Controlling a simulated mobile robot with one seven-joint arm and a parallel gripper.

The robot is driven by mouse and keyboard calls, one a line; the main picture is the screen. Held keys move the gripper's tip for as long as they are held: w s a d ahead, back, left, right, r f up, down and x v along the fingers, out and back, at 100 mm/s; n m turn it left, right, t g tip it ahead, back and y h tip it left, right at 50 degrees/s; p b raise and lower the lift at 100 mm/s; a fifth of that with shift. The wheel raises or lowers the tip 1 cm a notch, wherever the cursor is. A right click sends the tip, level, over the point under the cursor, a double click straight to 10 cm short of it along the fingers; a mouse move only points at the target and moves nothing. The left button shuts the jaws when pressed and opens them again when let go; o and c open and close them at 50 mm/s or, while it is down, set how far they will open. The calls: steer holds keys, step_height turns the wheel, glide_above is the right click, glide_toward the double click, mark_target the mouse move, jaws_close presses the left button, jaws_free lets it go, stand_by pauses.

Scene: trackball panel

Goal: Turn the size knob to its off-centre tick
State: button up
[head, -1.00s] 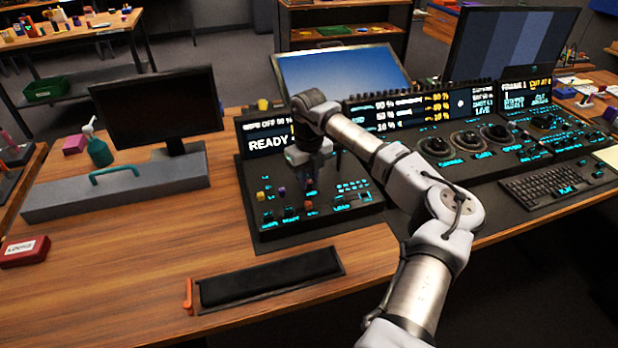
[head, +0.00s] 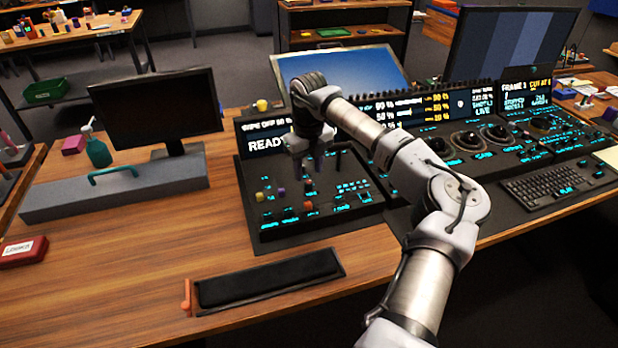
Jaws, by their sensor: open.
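The left control panel (head: 246,215) has a "READY" display and several small knobs with cyan labels too small to read. A small orange piece (head: 308,206) sits nearer the front edge. I cannot tell which is the size knob, nor see its ticks or pointer. My gripper (head: 309,169) points down above the panel, over the area behind the red-orange knob. It is open and looks apart from the knobs.
My arm crosses the view from the lower right and hides part of the console. To the right are trackballs (head: 466,141) and a keyboard (head: 550,186). A black pad (head: 268,278) lies in front. A dark monitor (head: 155,112) stands left.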

mark_target(309, 182)
step_height(309, 182, up, 10)
steer(key=b, duration=0.1)
steer(key=shift+r, duration=0.15)
